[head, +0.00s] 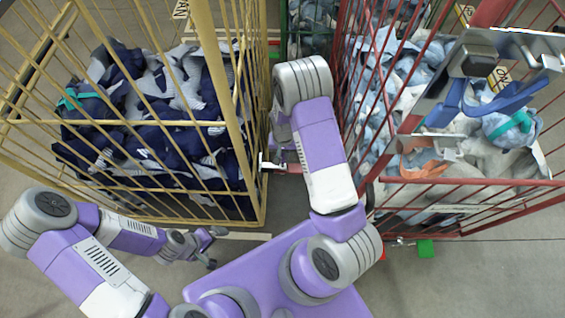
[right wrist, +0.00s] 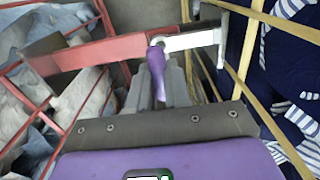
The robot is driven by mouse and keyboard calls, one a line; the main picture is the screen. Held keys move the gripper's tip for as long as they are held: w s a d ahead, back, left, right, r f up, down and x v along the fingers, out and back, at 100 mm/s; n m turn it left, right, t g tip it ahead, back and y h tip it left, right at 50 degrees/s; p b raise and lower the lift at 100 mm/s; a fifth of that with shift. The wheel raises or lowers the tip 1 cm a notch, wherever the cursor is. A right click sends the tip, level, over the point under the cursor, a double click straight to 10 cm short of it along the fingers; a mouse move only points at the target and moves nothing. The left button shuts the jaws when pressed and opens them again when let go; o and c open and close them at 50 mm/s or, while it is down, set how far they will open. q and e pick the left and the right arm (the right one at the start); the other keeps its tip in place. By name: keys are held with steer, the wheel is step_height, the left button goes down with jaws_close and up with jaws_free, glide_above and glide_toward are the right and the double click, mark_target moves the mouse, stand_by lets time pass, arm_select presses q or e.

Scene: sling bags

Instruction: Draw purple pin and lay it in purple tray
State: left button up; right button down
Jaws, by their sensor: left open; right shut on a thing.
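The purple pin (right wrist: 157,72) shows in the right wrist view between the grey fingers of my right gripper (right wrist: 160,66), which is shut on it. The pin's far end lies by the joint of a red bar (right wrist: 100,57) and a white bracket (right wrist: 196,40). I cannot tell whether the pin still sits in that joint. In the head view my right arm covers most of this spot. My left gripper (head: 207,246) is open and empty, low in front of the yellow cage. I cannot make out a purple tray in either view.
A yellow cage (head: 235,110) of dark blue and striped cloth stands left. A red cage (head: 460,184) of pale cloth stands right. A narrow gap lies between them. A grey metal plate with blue parts (head: 470,97) overhangs the red cage. A green block (head: 426,248) is near its foot.

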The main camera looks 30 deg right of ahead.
steer(key=shift+r+p, duration=1.9)
steer(key=shift+r, duration=0.7)
steer(key=shift+r, duration=0.1)
steer(key=shift+r+p, duration=1.6)
steer(key=shift+r, duration=0.3)
steer(key=shift+a, duration=0.1)
